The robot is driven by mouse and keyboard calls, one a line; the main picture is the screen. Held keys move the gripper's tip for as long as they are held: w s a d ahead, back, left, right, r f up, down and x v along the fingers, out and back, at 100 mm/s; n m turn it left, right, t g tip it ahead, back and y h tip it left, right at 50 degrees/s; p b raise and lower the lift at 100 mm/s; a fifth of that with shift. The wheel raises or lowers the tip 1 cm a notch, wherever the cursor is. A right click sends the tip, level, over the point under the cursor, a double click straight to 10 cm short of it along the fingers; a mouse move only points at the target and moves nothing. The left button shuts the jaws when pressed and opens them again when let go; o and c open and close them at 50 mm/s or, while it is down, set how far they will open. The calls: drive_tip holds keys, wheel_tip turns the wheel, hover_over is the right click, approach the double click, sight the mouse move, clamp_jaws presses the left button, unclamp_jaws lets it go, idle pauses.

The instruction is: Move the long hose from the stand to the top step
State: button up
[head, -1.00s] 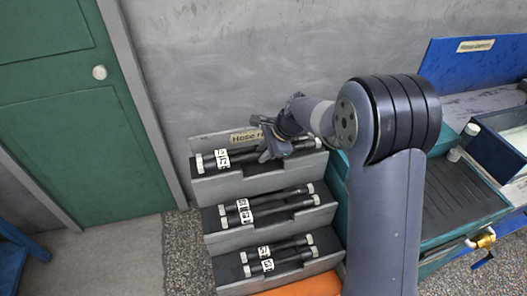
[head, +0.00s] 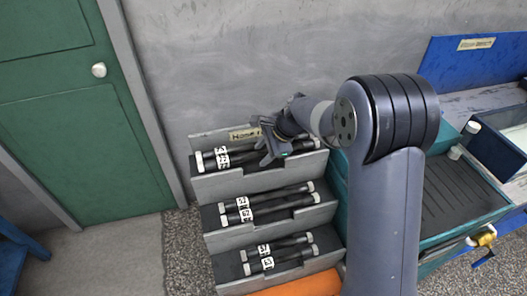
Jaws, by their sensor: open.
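A grey stepped rack (head: 222,187) with a "Hose" label stands against the wall. Black hoses with white labels and light end caps lie on its steps. On the top step, hoses (head: 240,155) lie lengthwise, their right part partly hidden by my gripper. The middle step holds hoses (head: 270,203), and the bottom step holds hoses (head: 285,255). My gripper (head: 272,152) is open over the right half of the top step. I cannot tell whether it touches a hose.
A teal bench with a dark ribbed top (head: 455,195) stands right of my arm, with a brass fitting (head: 484,236) at its side. A green door (head: 80,120) is at left.

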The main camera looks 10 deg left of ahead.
drive_tip(key=v, duration=1)
drive_tip(key=shift+d+r, duration=0.2)
drive_tip(key=shift+r, duration=0.15)
drive_tip(key=x, duration=1.1)
drive_tip(key=shift+r, duration=0.45)
